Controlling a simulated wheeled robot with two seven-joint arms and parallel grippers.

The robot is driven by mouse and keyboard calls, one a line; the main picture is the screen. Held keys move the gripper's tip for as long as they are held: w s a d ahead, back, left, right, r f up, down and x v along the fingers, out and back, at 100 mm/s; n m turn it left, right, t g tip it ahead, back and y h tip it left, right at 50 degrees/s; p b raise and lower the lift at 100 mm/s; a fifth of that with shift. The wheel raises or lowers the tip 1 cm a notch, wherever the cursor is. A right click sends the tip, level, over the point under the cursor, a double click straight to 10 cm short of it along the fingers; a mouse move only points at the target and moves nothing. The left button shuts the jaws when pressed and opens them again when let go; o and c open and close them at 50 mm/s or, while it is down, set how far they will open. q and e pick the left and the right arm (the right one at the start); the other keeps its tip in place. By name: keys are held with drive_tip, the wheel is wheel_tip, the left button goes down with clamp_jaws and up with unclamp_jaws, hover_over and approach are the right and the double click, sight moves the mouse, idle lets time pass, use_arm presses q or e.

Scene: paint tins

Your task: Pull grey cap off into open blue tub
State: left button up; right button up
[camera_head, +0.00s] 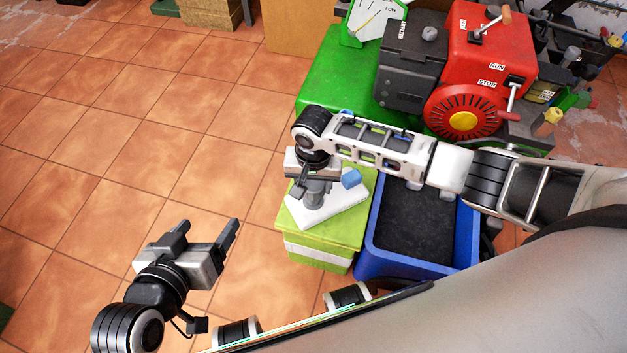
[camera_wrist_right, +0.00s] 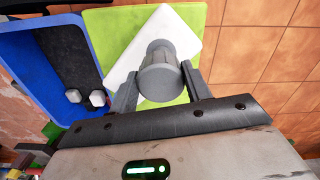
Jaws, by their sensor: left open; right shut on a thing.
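The grey cap (camera_head: 316,198) is a stubby round piece standing on a flat white block (camera_head: 345,208), on top of a lime-green box (camera_head: 318,242). My right gripper (camera_head: 314,184) is over the block and shut on the cap. In the right wrist view the cap (camera_wrist_right: 159,78) sits between the two fingers of the right gripper (camera_wrist_right: 161,90). Whether it still touches the white block is hard to tell. The open blue tub (camera_head: 460,243) stands right beside the green box and has a dark inside. My left gripper (camera_head: 206,232) is open and empty over the floor.
Two small pale pieces (camera_wrist_right: 97,98) lie in the tub in the right wrist view. A red and black engine (camera_head: 487,60) and a green case (camera_head: 330,85) stand behind. The tiled floor (camera_head: 120,130) at the left is clear.

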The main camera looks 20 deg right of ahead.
wheel_tip(320, 180, up, 4)
drive_tip(key=p, duration=0.5)
drive_tip(key=shift+r, duration=0.1)
use_arm(q)
wheel_tip(320, 180, up, 5)
drive_tip(key=shift+r, duration=0.1)
use_arm(e)
wheel_tip(320, 180, up, 16)
drive_tip(key=w+d+n+p, duration=0.1)
drive_tip(key=w+d+p, duration=0.1)
drive_tip(key=w+p, duration=0.15)
use_arm(q)
drive_tip(key=shift+n+t+y, duration=0.3)
drive_tip(key=shift+y, duration=0.6)
drive_tip(key=a+r+p, duration=0.1)
drive_tip(key=s+a+r+p, duration=0.1)
drive_tip(key=p, duration=0.1)
drive_tip(key=a+r+p, duration=0.1)
drive_tip(key=a, duration=0.1)
drive_tip(key=shift+s+a+r+p, duration=0.1)
drive_tip(key=shift+s+r+p, duration=0.25)
drive_tip(key=shift+s+r, duration=0.05)
use_arm(e)
wheel_tip(320, 180, up, 19)
drive_tip(key=n, duration=0.4)
hover_over(314, 184)
drive_tip(key=s+d, duration=0.3)
drive_tip(key=d, duration=0.4)
drive_tip(key=shift+w+a, duration=0.1)
drive_tip(key=shift+w, duration=0.1)
